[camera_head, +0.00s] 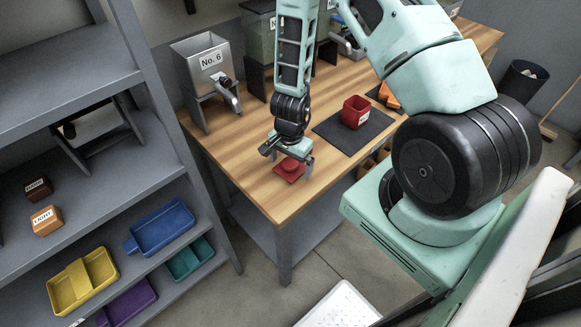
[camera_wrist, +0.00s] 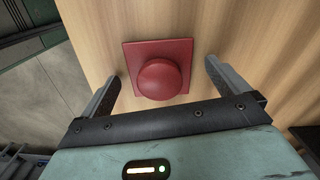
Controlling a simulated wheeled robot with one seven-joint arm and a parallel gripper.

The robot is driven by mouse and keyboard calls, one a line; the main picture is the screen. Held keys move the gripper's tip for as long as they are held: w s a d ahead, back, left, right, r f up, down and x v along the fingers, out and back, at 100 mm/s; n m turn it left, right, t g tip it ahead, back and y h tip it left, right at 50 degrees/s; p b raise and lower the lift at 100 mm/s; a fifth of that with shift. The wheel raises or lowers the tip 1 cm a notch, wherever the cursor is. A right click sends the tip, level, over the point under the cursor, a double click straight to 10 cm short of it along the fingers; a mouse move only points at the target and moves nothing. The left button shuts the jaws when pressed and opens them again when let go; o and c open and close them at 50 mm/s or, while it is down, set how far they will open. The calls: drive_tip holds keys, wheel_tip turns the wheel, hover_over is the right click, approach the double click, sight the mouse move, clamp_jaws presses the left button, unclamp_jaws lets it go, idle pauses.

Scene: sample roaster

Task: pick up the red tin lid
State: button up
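The red tin lid (camera_head: 289,170) lies on the wooden table near its front left corner. It is a flat square with a round knob on top. In the wrist view the lid (camera_wrist: 158,68) sits just ahead of my gripper, its knob between the lines of the two fingers. My gripper (camera_head: 288,160) is right over the lid in the head view. In the wrist view my gripper (camera_wrist: 160,82) is open, with one finger on each side of the lid and a gap to both. It holds nothing.
A red open tin (camera_head: 355,111) with a label stands on a dark mat (camera_head: 336,134) to the right. A hopper marked No. 6 (camera_head: 209,70) stands at the back left. A grey shelf (camera_head: 111,159) with coloured trays is left of the table. Bare wood surrounds the lid.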

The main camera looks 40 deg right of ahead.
drive_tip(key=c, duration=1)
